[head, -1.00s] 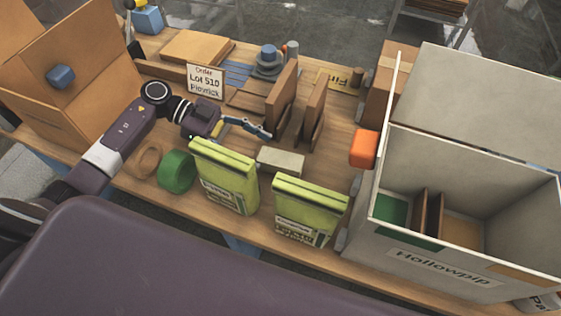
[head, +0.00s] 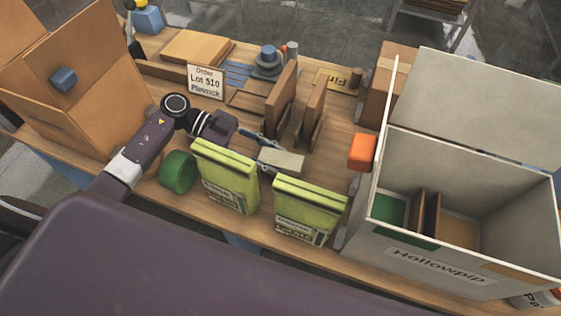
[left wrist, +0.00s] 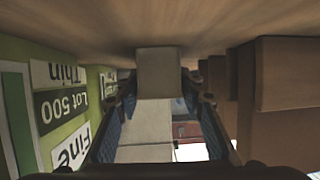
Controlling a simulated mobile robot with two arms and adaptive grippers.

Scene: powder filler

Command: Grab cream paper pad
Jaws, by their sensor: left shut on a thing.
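The cream paper pad (head: 284,162) is a small pale block on the wooden table, just behind the two green-yellow bags. My left gripper (head: 272,157) reaches it from the left, with one blue finger on its far side and one on its near side. It is shut on the pad. In the left wrist view the pad (left wrist: 158,72) shows between the two fingertips (left wrist: 160,88), close to the table surface. I cannot tell any gap between pad and table. My right gripper is not in view.
Green-yellow bags (head: 228,180) (head: 306,212) stand in front of the pad. Upright brown boards (head: 282,98) stand behind it. An orange block (head: 362,152) and an open white box (head: 425,265) are right.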

